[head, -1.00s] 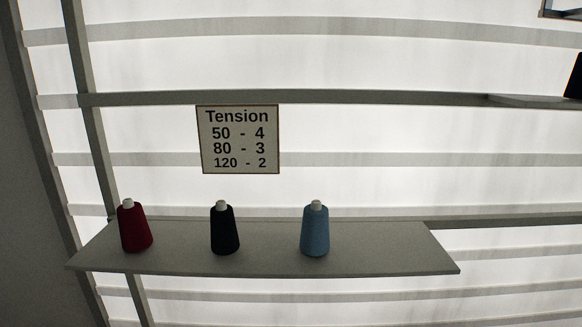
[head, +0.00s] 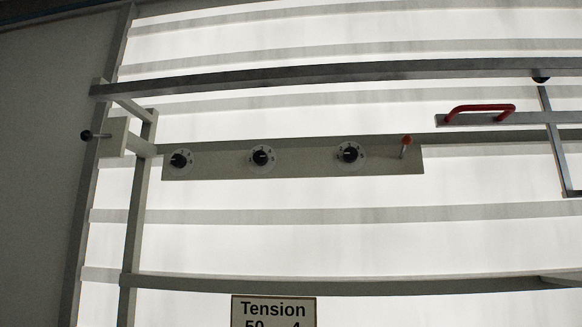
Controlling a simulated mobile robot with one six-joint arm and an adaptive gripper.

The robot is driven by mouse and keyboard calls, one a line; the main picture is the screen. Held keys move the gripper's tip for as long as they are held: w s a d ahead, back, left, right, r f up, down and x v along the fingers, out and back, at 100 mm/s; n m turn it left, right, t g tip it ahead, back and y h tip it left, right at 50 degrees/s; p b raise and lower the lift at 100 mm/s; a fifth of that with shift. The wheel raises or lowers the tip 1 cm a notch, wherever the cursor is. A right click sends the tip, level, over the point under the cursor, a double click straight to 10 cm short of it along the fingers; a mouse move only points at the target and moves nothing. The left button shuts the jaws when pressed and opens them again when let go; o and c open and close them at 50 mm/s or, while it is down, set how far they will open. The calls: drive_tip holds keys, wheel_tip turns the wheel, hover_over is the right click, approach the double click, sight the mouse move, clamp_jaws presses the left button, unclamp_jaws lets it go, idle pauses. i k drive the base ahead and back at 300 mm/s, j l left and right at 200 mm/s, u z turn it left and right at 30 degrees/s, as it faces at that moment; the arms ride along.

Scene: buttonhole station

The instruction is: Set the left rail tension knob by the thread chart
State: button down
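In the head view, three black tension knobs on white dials sit in a row on a pale rail panel (head: 215,168). The left knob (head: 181,160) is near the panel's left end, the middle knob (head: 261,158) and right knob (head: 349,154) follow to its right. The dial figures are too small to read surely. The tension chart (head: 273,309) is cut off by the bottom edge; its title and part of the "50 - 4" row show. My gripper is not in view.
A red handle (head: 480,109) sits on a grey bar at the right. An orange-tipped lever (head: 405,146) stands at the panel's right end. A dark ball-ended lever (head: 88,135) sticks out at the left post. A long grey bar (head: 330,76) runs above the panel.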

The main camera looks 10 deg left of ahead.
sight(178, 161)
drive_tip(key=u, duration=1.25)
